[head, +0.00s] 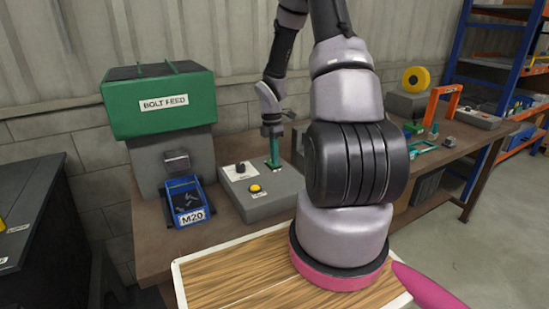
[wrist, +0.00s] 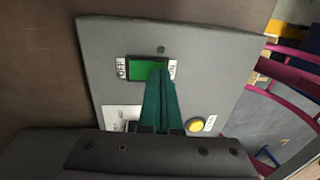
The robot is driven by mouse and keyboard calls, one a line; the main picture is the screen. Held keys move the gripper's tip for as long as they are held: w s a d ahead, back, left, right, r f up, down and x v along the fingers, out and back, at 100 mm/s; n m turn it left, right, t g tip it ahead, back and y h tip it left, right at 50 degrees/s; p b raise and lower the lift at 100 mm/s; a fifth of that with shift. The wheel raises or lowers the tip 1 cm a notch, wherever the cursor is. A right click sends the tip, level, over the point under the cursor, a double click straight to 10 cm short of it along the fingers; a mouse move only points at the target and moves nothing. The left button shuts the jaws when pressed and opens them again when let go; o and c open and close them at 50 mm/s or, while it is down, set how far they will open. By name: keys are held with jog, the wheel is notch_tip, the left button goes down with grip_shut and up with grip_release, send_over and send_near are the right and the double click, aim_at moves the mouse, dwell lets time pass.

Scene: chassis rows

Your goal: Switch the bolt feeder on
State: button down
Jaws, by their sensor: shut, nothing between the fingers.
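The bolt feeder is a green hopper (head: 160,122) labelled BOLT FEED on a grey stand, at the left in the head view. A grey control box (head: 262,205) lies beside it on the bench. In the wrist view, the box carries a green rocker switch (wrist: 141,67) in a dark frame, between an OFF label (wrist: 121,68) and an ON label (wrist: 172,70). My gripper (wrist: 160,74) is shut and empty, its teal fingers pointing down at the ON end of the rocker. The fingertips hide that end; I cannot tell whether they touch it or which side is pressed.
The box also has a yellow button (head: 255,188) and a black knob (head: 240,168) on a white plate. A blue M20 bin (head: 186,203) stands under the feeder's chute. An orange frame (head: 440,100) and other fixtures stand farther right on the bench.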

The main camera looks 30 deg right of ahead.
jog(key=shift+s+f, duration=0.15)
jog(key=shift+f, duration=0.15)
jog(key=shift+r, duration=0.1)
jog(key=shift+w+r, duration=0.25)
jog(key=shift+w, duration=0.6)
